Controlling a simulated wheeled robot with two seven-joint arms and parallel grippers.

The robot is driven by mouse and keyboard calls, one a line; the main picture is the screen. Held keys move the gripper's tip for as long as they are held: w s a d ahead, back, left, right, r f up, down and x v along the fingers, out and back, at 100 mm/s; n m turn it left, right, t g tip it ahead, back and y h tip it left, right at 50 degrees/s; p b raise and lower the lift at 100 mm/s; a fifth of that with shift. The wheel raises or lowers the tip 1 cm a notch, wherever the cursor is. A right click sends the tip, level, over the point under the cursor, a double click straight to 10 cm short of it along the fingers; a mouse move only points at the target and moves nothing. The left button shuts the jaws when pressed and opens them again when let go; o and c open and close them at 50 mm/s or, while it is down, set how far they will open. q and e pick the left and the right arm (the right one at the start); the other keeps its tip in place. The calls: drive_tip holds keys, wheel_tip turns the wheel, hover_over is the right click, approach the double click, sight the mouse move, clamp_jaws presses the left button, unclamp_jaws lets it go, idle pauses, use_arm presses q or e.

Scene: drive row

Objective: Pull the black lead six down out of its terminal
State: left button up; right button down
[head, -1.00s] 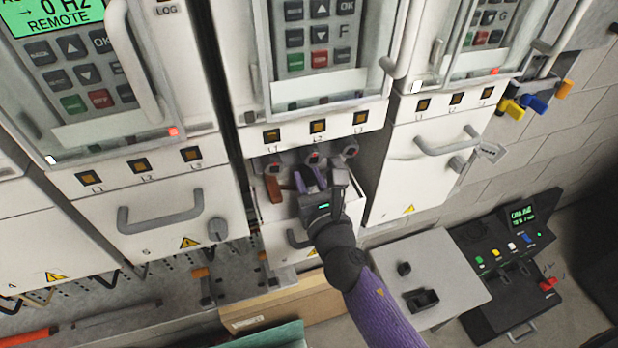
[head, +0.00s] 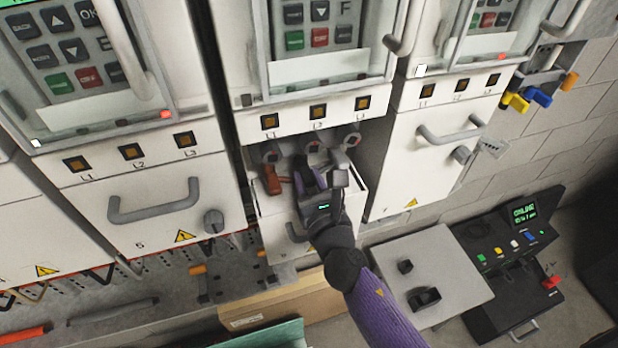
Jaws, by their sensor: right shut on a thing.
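Bay six, the middle cabinet, has an open recess under its L1, L2 and L3 windows with a row of three round terminals. The middle terminal (head: 315,148) is above my right gripper (head: 322,176). My right gripper reaches up from below and is shut on the black lead, which is mostly hidden between and behind the fingers. I cannot tell whether its top still touches the terminal. A brown lead (head: 271,180) hangs under the left terminal (head: 271,153), just left of my gripper. The right terminal (head: 350,137) is partly covered. My left gripper is not in view.
The bay five drawer front (head: 150,205) is shut at left, and another closed front (head: 425,170) stands at right. Recess walls flank my right gripper closely. Below are a cardboard box (head: 270,305), a grey case (head: 435,270) and a black console (head: 515,260).

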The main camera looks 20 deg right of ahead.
drive_tip(key=shift+c, duration=2.2)
unclamp_jaws()
drive_tip(key=s+b, duration=0.2)
drive_tip(key=s, duration=0.8)
drive_tip(key=shift+d, duration=0.2)
